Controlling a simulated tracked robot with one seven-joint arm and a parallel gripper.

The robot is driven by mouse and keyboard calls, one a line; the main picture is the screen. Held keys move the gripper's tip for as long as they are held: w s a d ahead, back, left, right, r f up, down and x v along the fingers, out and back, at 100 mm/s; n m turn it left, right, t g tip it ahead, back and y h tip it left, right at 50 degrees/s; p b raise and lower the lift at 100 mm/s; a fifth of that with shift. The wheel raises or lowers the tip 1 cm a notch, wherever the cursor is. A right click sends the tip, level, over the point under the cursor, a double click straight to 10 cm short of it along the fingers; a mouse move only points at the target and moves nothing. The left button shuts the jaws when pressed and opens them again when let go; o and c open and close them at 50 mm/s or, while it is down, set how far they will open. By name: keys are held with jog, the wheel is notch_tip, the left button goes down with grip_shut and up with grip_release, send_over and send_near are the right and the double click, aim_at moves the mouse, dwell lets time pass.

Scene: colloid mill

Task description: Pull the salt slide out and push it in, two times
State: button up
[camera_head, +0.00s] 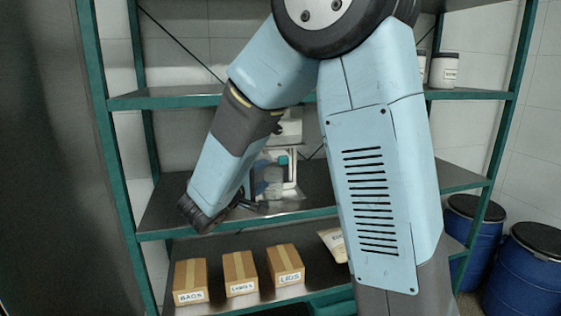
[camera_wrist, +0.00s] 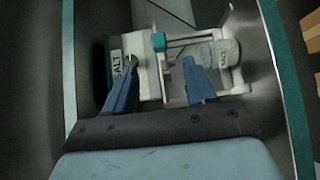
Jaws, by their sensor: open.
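The salt dispenser is a white box with a SALT label (camera_wrist: 117,66) in the wrist view. A small teal block (camera_wrist: 159,41), which looks like the slide's handle, sits at its right side, with a thin dark bar running right from it. My gripper (camera_wrist: 160,65) is open, with its two blue fingers apart and nothing seen held between them. The teal block appears just beyond the gap between the fingertips; whether they touch anything is unclear. In the head view the dispenser (camera_head: 290,128) is partly hidden behind my arm, with the teal part (camera_head: 283,160) showing below it.
A pale cylindrical container (camera_wrist: 222,54) stands right of the dispenser in the wrist view. The green-edged metal shelf (camera_head: 160,215) carries the dispenser. Labelled cardboard boxes (camera_head: 240,272) stand on the shelf below. White jars (camera_head: 445,70) are above, and blue drums (camera_head: 525,265) stand at right.

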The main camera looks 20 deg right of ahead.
aim_at(281, 162)
jog(key=x, duration=1.3)
jog(key=shift+w, duration=0.5)
jog(key=shift+f, duration=0.15)
grip_shut()
